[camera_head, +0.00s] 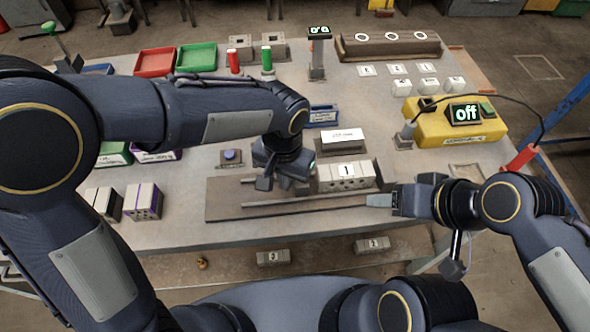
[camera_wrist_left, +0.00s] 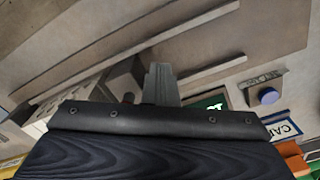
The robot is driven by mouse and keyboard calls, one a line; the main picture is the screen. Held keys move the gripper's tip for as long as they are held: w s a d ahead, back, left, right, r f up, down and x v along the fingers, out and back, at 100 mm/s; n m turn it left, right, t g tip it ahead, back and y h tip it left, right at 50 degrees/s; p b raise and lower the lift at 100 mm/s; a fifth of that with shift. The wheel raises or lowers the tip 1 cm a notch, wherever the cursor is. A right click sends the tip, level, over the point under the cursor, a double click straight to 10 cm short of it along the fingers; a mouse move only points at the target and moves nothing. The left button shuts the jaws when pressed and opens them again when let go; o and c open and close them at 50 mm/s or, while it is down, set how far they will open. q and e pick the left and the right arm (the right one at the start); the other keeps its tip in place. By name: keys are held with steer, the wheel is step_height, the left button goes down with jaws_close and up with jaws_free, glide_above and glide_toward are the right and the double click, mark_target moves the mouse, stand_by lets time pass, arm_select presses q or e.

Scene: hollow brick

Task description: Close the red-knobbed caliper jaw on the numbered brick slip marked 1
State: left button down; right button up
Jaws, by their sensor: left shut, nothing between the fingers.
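The numbered brick slip marked 1 (camera_head: 346,171) is a pale block with holes, standing at the back right of the brown caliper board (camera_head: 225,205), against an end block. My left gripper (camera_head: 283,181) is shut and empty, left of the slip and above the board. It also shows in the left wrist view (camera_wrist_left: 160,85), pointing at the board with its rails. I cannot make out the red-knobbed jaw in the head view; the left gripper covers that part. A small reddish bit shows beside the fingers in the wrist view. My right gripper (camera_head: 380,200) lies by the board's right end.
A blue button (camera_head: 231,155) stands behind the board. A white sign (camera_head: 342,138) stands behind the slip. A yellow device reading off (camera_head: 462,122) is at the right. Other slips (camera_head: 142,201) stand at the left, and numbered ones (camera_head: 273,257) lie on the lower shelf.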

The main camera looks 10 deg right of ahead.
arm_select(q)
steer(key=shift+d+p, duration=0.35)
steer(key=shift+d, duration=1.6)
steer(key=shift+a, duration=0.2)
steer(key=shift+a, duration=0.8)
steer(key=shift+r+p, duration=3.15)
steer(key=shift+r, duration=0.95)
